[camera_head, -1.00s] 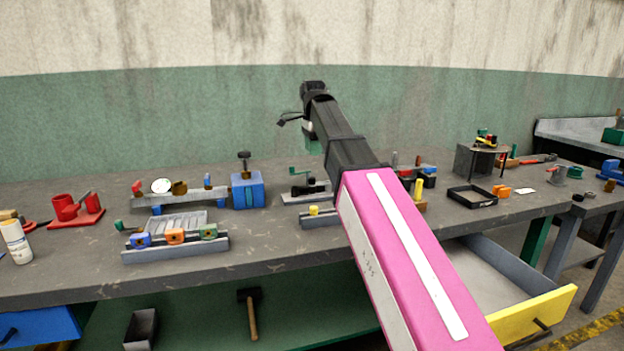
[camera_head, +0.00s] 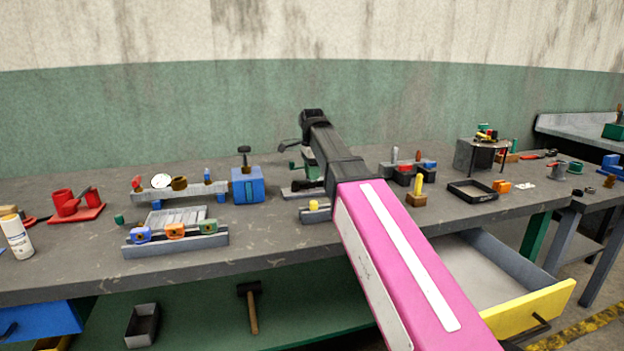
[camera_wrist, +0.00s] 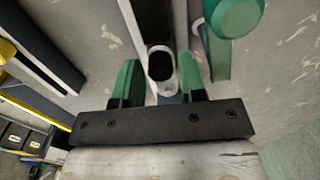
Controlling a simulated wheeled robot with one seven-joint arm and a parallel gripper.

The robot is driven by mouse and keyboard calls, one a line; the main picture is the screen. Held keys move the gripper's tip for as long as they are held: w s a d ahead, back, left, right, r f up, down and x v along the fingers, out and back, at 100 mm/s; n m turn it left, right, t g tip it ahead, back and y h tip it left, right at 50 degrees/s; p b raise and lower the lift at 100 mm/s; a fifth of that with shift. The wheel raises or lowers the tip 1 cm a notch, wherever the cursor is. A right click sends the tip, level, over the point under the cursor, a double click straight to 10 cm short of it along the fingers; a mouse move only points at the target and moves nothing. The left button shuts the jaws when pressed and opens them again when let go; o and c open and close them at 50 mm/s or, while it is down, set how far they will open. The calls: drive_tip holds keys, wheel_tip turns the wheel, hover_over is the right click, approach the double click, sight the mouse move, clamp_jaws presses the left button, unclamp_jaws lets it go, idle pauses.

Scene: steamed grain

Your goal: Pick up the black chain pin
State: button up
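My gripper (camera_wrist: 158,82) has two green fingers, spread apart. In the head view my gripper (camera_head: 304,157) is low over the middle of the bench, partly hidden by my arm. In the wrist view a dark oblong part with a pale rim (camera_wrist: 160,66) shows between the fingers, with no clear contact. It may be the black chain pin, but I cannot tell for sure. In the head view a black part (camera_head: 303,186) lies on a grey fixture below my gripper. A rounded green knob (camera_wrist: 236,14) is at the upper right of the wrist view.
A blue block with a black handle (camera_head: 248,186) stands left of my gripper. A grey fixture with a yellow knob (camera_head: 314,212) is in front. Right of my arm are a yellow-handled piece (camera_head: 417,193) and a black tray (camera_head: 472,194). A drawer (camera_head: 525,312) is open.

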drive_tip(key=shift+f, duration=0.25)
clamp_jaws()
drive_tip(key=shift+r, duration=0.1)
drive_tip(key=shift+r, duration=0.45)
wheel_tip(320, 180, up, 3)
drive_tip(key=shift+a+r, duration=0.1)
drive_tip(key=shift+r, duration=0.1)
drive_tip(key=s+a+r, duration=0.6)
drive_tip(key=a, duration=0.3)
drive_tip(key=shift+a+r, duration=0.25)
drive_tip(key=shift+a, duration=0.15)
drive_tip(key=shift+s, duration=0.1)
